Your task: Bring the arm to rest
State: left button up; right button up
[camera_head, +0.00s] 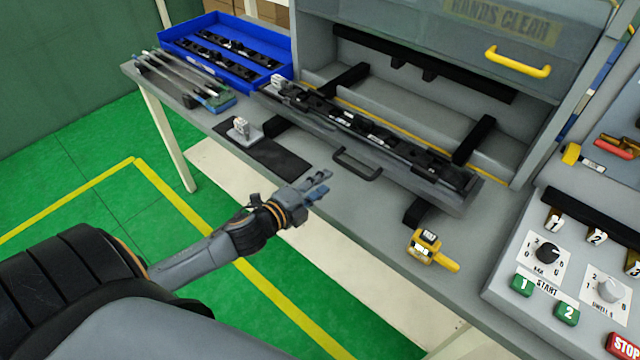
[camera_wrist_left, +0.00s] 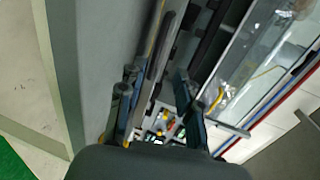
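My left arm comes in from the lower left in the head view. Its gripper (camera_head: 318,184) hangs over the front edge of the grey bench, in front of the drawer handle. In the left wrist view the two fingers of the gripper (camera_wrist_left: 158,110) stand apart with nothing between them, so it is open and empty. It touches nothing that I can see. My right arm and gripper do not show in either view.
A long fixture with black clips (camera_head: 375,135) lies before the machine opening. A blue bin (camera_head: 283,75) stands at the back left. A yellow-handled tool (camera_head: 432,250) lies on the bench. The control panel (camera_head: 560,270) is at right. Green floor lies free at left.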

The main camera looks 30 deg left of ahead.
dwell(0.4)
pick_arm(q)
jog(key=s+d+f+n+g+y, duration=0.1)
jog(key=s+d+f+n+g, duration=0.2)
jog(key=s+n, duration=0.4)
jog(key=s+d+f+n+g, duration=0.1)
jog(key=s+d+n+g, duration=0.3)
jog(key=s, duration=0.5)
jog(key=s+d+f+n+g+y, duration=0.1)
jog(key=s+d+f+n+g, duration=0.2)
jog(key=s+n+g, duration=0.35)
notch_tip(320, 180, down, 25)
jog(key=s, duration=0.3)
jog(key=s+a+f+b, duration=0.1)
jog(key=s+a+f, duration=0.2)
jog(key=s+f, duration=1.4)
jog(key=shift+a+f+g+b, duration=0.2)
jog(key=shift+f+g+b, duration=0.2)
jog(key=shift+f, duration=0.55)
